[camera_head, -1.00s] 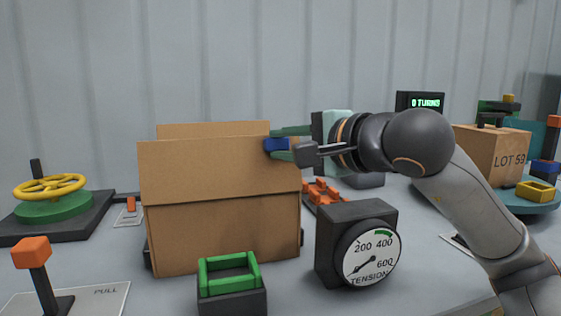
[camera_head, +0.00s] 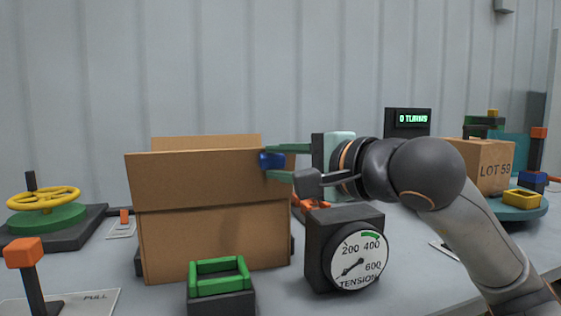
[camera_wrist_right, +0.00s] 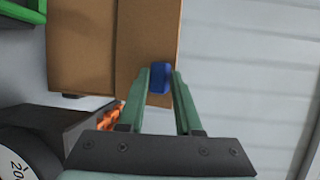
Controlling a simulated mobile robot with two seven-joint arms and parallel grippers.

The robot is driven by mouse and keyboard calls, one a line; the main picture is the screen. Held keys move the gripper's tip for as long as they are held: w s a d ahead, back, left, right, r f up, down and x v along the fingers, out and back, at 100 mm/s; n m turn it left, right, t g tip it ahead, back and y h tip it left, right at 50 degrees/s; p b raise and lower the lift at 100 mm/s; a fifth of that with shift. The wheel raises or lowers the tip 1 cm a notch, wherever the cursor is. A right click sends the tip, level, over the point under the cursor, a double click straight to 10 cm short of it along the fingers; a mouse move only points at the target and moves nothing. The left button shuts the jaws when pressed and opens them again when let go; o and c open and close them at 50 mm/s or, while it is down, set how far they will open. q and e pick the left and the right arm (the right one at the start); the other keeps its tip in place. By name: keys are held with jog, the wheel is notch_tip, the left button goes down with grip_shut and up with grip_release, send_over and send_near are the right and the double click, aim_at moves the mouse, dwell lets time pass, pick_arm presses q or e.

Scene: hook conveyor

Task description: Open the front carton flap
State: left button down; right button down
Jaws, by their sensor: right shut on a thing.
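A brown cardboard carton (camera_head: 215,245) stands on the table left of centre. Its front flap (camera_head: 200,183) is a wide panel above the front wall, raised and leaning outward towards me, past the carton's sides. A small blue tab (camera_head: 273,162) sits at the flap's right end; it also shows in the right wrist view (camera_wrist_right: 158,78). My right gripper (camera_head: 268,162) reaches in from the right, its green fingers shut on the blue tab, one on either side. The rear panel (camera_head: 205,142) shows behind the flap. The carton's inside is hidden. My left gripper is not in view.
A green-topped block (camera_head: 220,275) stands just before the carton, and a tension gauge (camera_head: 345,245) to its right, below my right arm. A yellow handwheel (camera_head: 42,198) and orange-topped lever (camera_head: 24,252) are left. A LOT 59 box (camera_head: 485,165) is at right.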

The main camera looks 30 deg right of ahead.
jog(key=shift+w+f, duration=0.2)
jog(key=shift+f, duration=0.45)
jog(key=c, duration=0.7)
grip_release()
jog(key=shift+s+d+r+p, duration=0.15)
jog(key=shift+s+d+r, duration=0.2)
jog(key=shift+s, duration=1.7)
jog(key=shift+s+d+r+p, duration=0.1)
jog(key=shift+s+d+r, duration=0.25)
jog(key=shift+s, duration=1.7)
jog(key=shift+s+d+r+p, duration=0.15)
jog(key=shift+s+d+r, duration=0.15)
jog(key=shift+s, duration=1.75)
